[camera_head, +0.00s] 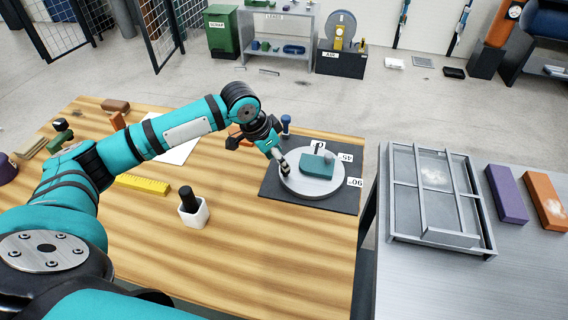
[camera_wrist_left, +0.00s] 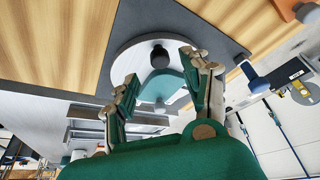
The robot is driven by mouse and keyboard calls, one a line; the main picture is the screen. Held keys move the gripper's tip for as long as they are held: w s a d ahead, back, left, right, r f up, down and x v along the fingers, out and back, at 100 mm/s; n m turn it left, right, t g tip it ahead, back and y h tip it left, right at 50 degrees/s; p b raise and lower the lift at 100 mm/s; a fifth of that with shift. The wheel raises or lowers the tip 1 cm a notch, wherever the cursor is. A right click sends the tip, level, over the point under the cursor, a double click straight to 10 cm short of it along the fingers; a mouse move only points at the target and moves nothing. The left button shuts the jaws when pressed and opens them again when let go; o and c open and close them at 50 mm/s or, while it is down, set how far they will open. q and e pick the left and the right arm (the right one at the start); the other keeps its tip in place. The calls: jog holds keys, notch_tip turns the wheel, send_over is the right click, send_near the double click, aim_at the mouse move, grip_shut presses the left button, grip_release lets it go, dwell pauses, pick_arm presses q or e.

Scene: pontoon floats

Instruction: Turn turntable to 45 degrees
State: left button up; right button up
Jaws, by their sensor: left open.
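The turntable (camera_head: 308,188) is a round grey disc on a dark square base plate (camera_head: 334,205) near the right edge of the wooden table. Upside-down tags, a 45 tag (camera_head: 346,157) and a 90 tag (camera_head: 355,182), lie along the plate. A teal block (camera_head: 318,164) sits on the disc. My left gripper (camera_head: 283,163) is open at the disc's left edge. Contact with the knob cannot be told. My right gripper is not in view.
A white cup with a black-handled item (camera_head: 193,211) and a yellow ruler (camera_head: 143,185) lie left of the turntable. A blue peg (camera_head: 286,123) stands behind the plate. A metal frame (camera_head: 440,238) lies on the grey table at right. The front wooden area is clear.

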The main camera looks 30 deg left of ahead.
pick_arm(q)
jog(key=x, duration=0.5)
grip_shut()
dwell(0.3)
